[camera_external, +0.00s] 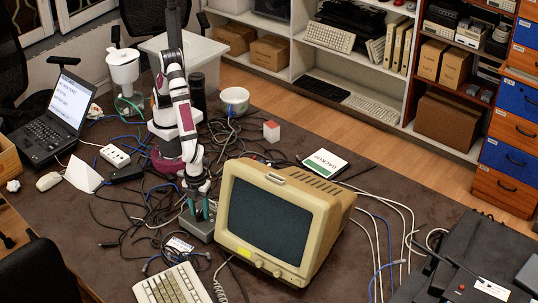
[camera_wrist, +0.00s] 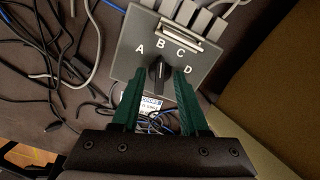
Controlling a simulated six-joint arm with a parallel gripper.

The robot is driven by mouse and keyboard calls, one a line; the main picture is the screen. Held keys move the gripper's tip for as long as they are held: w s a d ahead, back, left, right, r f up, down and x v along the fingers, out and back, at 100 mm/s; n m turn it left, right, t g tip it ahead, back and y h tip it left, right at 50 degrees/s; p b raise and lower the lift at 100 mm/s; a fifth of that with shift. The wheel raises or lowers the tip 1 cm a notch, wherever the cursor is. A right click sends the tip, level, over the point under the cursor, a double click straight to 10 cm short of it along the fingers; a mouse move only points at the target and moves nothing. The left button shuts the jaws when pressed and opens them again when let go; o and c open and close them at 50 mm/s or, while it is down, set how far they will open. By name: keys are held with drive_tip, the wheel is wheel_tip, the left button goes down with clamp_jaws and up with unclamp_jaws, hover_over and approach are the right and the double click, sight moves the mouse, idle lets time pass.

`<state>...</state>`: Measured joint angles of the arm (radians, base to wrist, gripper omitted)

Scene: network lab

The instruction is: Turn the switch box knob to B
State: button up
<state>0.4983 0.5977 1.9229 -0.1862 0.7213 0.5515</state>
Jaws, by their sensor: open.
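The grey switch box (camera_wrist: 128,56) lies in the upper middle of the wrist view, with the letters A, B, C and D in an arc on its face. Its black knob (camera_wrist: 159,76) sits below the letters and appears upright, with its light mark toward B. My gripper (camera_wrist: 160,72) is open, its green fingers on either side of the knob; I cannot tell whether they touch it. In the external view my gripper (camera_external: 198,209) points down at the switch box (camera_external: 203,233), just left of the monitor. The letters and knob cannot be made out there.
A beige CRT monitor (camera_external: 270,225) stands close to the right of the box. A keyboard (camera_external: 172,287) lies in front. Loose cables (camera_external: 130,205) cover the table to the left. A laptop (camera_external: 58,112) and a power strip (camera_external: 115,155) are farther left.

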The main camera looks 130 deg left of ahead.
sight(200, 212)
wheel_tip(200, 212, up, 16)
idle(0.3)
drive_tip(key=shift+f, duration=0.1)
drive_tip(key=s+a+r+n, duration=0.2)
drive_tip(key=s+a, duration=0.2)
drive_tip(key=a, duration=0.2)
drive_tip(key=s+a+r+n, duration=0.1)
drive_tip(key=s+a+n, duration=0.1)
drive_tip(key=s+a, duration=0.35)
drive_tip(key=s+a+f+n+y, duration=0.1)
drive_tip(key=s+a+n, duration=0.3)
drive_tip(key=s+a, duration=0.6)
drive_tip(key=shift+s+f+n+y, duration=0.4)
drive_tip(key=shift+s+f, duration=0.2)
drive_tip(key=shift+f, duration=0.2)
